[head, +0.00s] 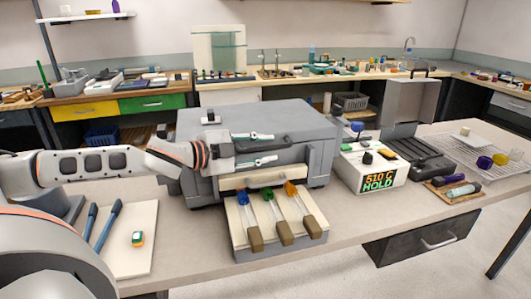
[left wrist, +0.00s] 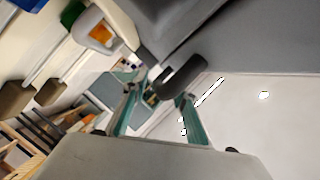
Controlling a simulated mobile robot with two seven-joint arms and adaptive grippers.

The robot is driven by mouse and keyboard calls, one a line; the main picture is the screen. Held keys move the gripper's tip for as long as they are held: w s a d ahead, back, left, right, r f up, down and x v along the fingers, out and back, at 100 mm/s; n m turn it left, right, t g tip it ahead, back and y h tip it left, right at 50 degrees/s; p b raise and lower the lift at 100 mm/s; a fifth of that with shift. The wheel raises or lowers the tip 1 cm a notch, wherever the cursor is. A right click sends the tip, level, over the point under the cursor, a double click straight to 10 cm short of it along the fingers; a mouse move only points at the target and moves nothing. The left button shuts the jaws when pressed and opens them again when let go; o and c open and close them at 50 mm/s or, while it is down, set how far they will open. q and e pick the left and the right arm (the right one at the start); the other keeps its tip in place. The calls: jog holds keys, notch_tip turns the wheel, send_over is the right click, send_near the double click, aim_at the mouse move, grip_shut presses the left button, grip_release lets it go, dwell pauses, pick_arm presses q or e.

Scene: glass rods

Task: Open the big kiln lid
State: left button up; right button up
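The big kiln (head: 320,150) is a grey box in the middle of the bench. Its lid (head: 290,115) is down. A dark bar handle (left wrist: 185,75) sits at the lid's front, seen close up in the left wrist view. My left gripper (head: 273,147) comes in from the left at the kiln's front, its two fingers spread apart. In the left wrist view the left gripper (left wrist: 156,95) has the handle at its fingertips. Whether the fingers touch it I cannot tell. My right gripper is not in view.
A rod rack (head: 242,232) with blue, green and orange tipped rods stands before the kiln. A controller (head: 372,168) reading 510 C HOLD stands to its right, near a dark open box (head: 420,155). Blue-handled tools (head: 108,225) lie on a board at left.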

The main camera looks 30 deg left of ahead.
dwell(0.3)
pick_arm(q)
grip_shut()
